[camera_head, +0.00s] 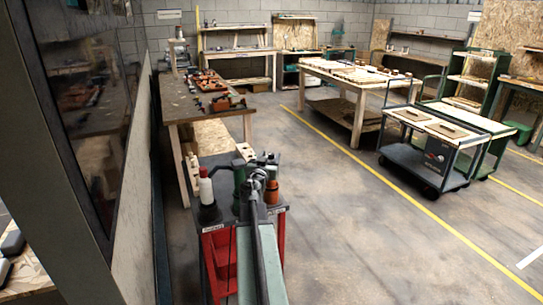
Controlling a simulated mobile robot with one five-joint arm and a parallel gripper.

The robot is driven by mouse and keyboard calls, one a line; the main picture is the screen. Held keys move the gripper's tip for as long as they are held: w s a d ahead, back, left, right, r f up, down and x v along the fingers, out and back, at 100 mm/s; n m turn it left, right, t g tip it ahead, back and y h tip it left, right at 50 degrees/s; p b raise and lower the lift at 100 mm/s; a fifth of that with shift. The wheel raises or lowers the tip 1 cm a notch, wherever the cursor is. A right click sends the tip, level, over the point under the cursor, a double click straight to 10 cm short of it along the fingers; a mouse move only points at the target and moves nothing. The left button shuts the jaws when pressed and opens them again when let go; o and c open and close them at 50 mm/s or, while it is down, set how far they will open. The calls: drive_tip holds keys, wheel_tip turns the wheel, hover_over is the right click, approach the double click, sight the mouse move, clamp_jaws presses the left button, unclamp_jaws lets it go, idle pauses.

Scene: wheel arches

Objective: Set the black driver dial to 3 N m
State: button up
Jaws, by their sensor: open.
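A small red-framed cart (219,262) with a dark top stands at lower centre. On its left side stands an upright tool (207,192) with a white upper part, a red tip and a black base. An orange and dark upright tool (272,188) stands on the right side. I cannot tell which is the black driver, and no dial or scale is readable at this size. My arm reaches over the cart from the bottom of the picture. My gripper (265,161) is open above the cart top, close to the orange tool; contact cannot be made out.
A green upright part (240,182) stands between the tools. A wooden bench (190,108) with orange tools lies behind the cart. A glazed partition (85,100) stands close on the left. A grey trolley (425,160) is at right. The floor right of the cart is clear.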

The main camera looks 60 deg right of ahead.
drive_tip(key=shift+x, duration=1.15)
clamp_jaws()
drive_tip(key=shift+s, duration=0.1)
drive_tip(key=shift+n+t, duration=0.3)
drive_tip(key=shift+t, duration=0.2)
drive_tip(key=shift+s+n+t+y, duration=0.1)
drive_tip(key=shift+n+t+y, duration=0.65)
drive_tip(key=shift+t, duration=0.35)
drive_tip(key=n+t+y, duration=0.3)
drive_tip(key=t, duration=0.1)
drive_tip(key=shift+d+n+t, duration=0.1)
drive_tip(key=shift+n+t, duration=0.2)
drive_tip(key=shift+n, duration=0.05)
drive_tip(key=n+t+y, duration=0.2)
drive_tip(key=n+y, duration=0.1)
drive_tip(key=y, duration=0.1)
drive_tip(key=shift+t, duration=0.4)
drive_tip(key=shift+n+t+y, duration=0.3)
drive_tip(key=shift+n+y, duration=0.2)
drive_tip(key=shift+y, duration=0.15)
